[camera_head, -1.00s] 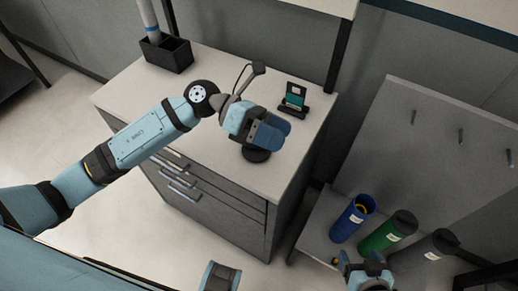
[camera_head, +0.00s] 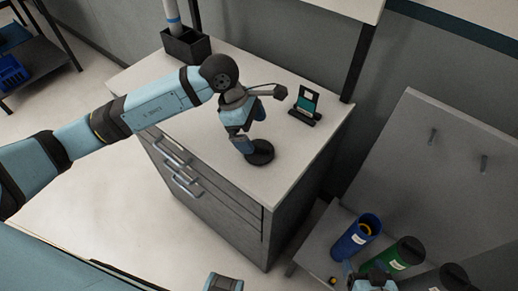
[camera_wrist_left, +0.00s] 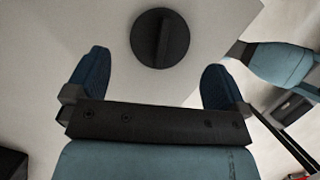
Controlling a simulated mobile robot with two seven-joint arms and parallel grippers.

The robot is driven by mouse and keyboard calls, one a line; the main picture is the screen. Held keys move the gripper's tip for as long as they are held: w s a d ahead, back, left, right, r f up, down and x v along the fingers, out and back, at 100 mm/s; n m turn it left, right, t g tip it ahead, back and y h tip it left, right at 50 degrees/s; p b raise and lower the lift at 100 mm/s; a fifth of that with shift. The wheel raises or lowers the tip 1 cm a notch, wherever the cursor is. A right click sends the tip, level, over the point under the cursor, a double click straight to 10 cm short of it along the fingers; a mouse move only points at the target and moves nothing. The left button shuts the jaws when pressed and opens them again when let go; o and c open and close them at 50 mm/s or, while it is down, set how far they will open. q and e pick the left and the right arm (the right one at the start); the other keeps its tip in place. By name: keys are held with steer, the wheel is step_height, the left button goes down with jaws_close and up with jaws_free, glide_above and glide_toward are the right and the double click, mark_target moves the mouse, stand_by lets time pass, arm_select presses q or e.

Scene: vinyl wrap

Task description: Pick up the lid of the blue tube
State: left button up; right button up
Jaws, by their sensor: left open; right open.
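The lid (camera_head: 260,153) is a round black disc with a raised bar across its top, lying on the light top of the drawer cabinet. The blue tube (camera_head: 355,237) stands without a lid on the lower shelf at the right. My left gripper (camera_head: 246,140) is open and empty just beside the lid in the head view. In the left wrist view the lid (camera_wrist_left: 160,38) lies ahead of and roughly centred between the two spread blue fingers (camera_wrist_left: 155,70), with none touching it. My right gripper (camera_head: 371,280) is at the bottom edge near the tubes, its fingertips hard to make out.
A green tube (camera_head: 398,257) and a dark tube (camera_head: 450,277), both with black lids, stand beside the blue tube. A small teal item on a black stand (camera_head: 305,105) and a black holder (camera_head: 186,46) with an upright roll are on the cabinet top.

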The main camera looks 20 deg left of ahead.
mark_target(258, 145)
arm_select(q)
steer(key=shift+p+x, duration=0.45)
steer(key=shift+x, duration=2.65)
steer(key=shift+s+a, duration=0.15)
steer(key=shift+a, duration=0.05)
steer(key=c, duration=0.7)
